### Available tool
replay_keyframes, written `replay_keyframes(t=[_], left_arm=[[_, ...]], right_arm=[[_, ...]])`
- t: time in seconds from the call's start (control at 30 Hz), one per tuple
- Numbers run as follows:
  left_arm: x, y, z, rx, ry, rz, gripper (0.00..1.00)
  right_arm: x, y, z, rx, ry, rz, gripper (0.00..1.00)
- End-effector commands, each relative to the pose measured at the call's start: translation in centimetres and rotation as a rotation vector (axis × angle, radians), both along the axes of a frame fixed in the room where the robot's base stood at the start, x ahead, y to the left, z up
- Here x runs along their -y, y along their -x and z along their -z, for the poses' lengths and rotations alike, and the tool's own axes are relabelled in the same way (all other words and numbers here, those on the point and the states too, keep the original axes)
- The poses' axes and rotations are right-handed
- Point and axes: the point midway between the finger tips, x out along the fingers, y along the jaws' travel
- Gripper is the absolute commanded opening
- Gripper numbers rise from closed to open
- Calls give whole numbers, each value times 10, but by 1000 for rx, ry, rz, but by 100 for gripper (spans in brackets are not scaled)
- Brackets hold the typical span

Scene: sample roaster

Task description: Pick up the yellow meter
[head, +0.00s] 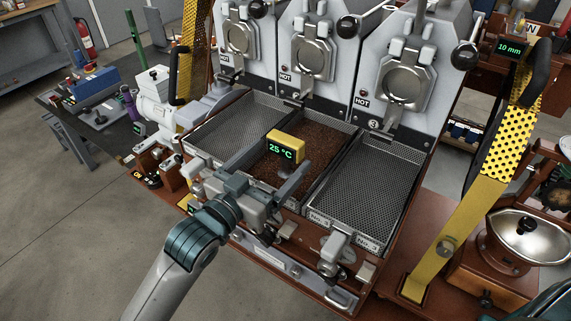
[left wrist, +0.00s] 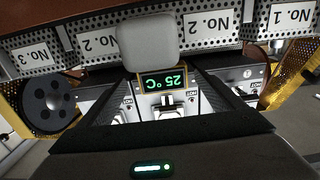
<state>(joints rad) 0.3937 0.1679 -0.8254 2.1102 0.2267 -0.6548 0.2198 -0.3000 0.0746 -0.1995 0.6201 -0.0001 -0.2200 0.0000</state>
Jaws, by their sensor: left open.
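The yellow meter (head: 287,140), with a green "25 °C" display, is in the middle tray of dark brown granules in the head view. In the left wrist view the meter (left wrist: 163,83) shows its display upside down, near the centre, below a pale grey rounded block. My left gripper (head: 284,160) is open, and its two fingers reach toward the meter, one on each side of it in the head view. I cannot tell whether they touch it. The meter's lower part is hidden. My right gripper is not in view.
Perforated trays flank the middle one, the left (head: 225,132) and right (head: 366,190) looking empty. Roaster fronts marked HOT (head: 404,82) stand behind. A yellow perforated guard (head: 500,150) rises at right, near a "10 mm" display (head: 509,47) and a metal-domed grinder (head: 525,235).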

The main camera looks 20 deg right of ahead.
Motion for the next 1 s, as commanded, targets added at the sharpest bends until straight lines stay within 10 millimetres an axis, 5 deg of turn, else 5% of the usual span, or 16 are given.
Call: replay_keyframes(t=[0.4, 0.93, 1.0], left_arm=[[31, -30, 1, 0, 0, 0, 88], [33, -31, 2, 1, 1, 0, 88], [33, -31, 2, 1, 1, 0, 71]], right_arm=[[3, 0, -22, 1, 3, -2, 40], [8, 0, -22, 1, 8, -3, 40], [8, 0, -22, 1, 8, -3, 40]])
